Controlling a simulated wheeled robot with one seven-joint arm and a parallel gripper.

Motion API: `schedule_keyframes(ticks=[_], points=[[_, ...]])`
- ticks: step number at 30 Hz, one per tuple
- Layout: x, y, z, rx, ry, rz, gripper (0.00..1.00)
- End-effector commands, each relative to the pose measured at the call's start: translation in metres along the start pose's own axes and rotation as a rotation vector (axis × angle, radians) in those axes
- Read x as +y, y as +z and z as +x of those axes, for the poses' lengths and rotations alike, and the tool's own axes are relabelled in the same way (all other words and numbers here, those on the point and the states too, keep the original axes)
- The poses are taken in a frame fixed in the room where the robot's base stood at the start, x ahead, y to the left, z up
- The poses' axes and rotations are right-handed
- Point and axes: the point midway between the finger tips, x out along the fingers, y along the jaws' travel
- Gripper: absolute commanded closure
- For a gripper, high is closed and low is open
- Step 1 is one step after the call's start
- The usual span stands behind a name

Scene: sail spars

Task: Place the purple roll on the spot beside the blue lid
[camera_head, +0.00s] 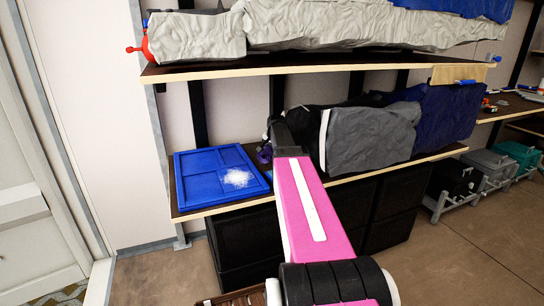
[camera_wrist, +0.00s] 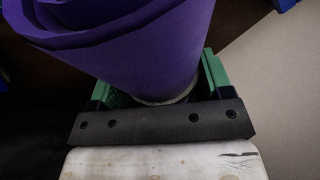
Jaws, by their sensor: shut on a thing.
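The blue lid (camera_head: 200,180) lies flat at the left end of the lower shelf, with a white glare patch on it. The purple roll (camera_head: 264,155) shows as a small patch just right of the lid, mostly hidden by my arm. In the wrist view the purple roll (camera_wrist: 140,45) fills the space between the green fingers of my gripper (camera_wrist: 160,88), which is shut on it. The roll looks tilted in this view, and its far end is out of frame. The spot beside the lid is largely hidden behind my arm, and I cannot tell whether the roll touches the shelf.
Grey and dark folded cloth (camera_head: 365,135) fills the lower shelf right of my gripper, with blue cloth (camera_head: 450,110) beyond. The upper shelf (camera_head: 300,65) hangs above, bearing pale cloth. Black bins (camera_head: 245,240) stand below the lower shelf. Bare floor lies at the right front.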

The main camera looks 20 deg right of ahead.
Motion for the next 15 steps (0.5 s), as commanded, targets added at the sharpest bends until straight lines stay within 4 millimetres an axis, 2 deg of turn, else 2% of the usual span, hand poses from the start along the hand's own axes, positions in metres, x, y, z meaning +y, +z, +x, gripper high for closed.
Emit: schedule_keyframes(ticks=[10,15], points=[[0.012,0.014,0.033,-0.001,0.0,-0.001,0.65],[0.012,0.015,0.035,0.001,-0.001,-0.001,0.65]])
